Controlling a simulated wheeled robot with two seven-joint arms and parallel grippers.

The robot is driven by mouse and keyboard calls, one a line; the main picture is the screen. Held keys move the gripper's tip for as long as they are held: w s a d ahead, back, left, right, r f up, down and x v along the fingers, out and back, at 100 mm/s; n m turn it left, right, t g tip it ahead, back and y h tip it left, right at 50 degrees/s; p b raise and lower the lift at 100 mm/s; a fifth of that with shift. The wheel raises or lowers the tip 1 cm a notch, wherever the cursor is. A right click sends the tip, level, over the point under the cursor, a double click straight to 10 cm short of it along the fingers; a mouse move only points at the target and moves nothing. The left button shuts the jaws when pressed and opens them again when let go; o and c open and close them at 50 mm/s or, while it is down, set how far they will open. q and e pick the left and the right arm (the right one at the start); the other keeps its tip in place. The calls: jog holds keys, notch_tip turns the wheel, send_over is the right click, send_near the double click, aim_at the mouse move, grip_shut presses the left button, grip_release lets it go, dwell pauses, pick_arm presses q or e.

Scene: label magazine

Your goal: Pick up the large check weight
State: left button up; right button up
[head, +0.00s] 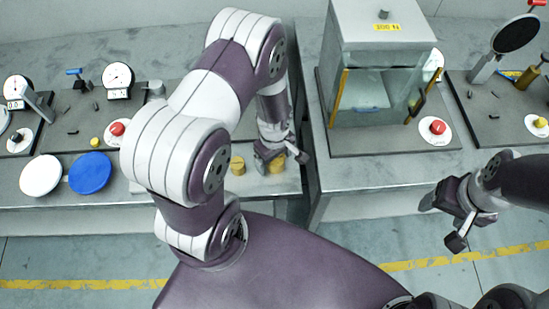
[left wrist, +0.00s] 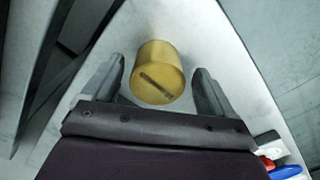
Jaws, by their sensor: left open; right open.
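A brass cylinder, which looks like the large check weight (head: 276,167), stands on the pale bench edge right under my left gripper (head: 281,158). In the left wrist view the brass weight (left wrist: 158,72) lies between the two open fingers of my left gripper (left wrist: 158,75), with a dark bar-shaped mark on its face. Gaps show on both sides, so the fingers do not grip it. A second brass weight (head: 237,165) stands just to the left in the head view. My right gripper (head: 448,226) is open and empty above the floor at the right.
A glass-walled cabinet (head: 380,75) stands on the right bench, with a red button (head: 438,126) beside it. A white disc (head: 41,175) and a blue disc (head: 89,173) lie on the left bench. A gap separates the benches.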

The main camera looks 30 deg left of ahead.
pick_arm(q)
jog(key=shift+w+d+f, duration=0.1)
jog(key=shift+f, duration=0.1)
jog(key=shift+c, duration=1)
grip_shut()
jog(key=shift+w+r, duration=0.1)
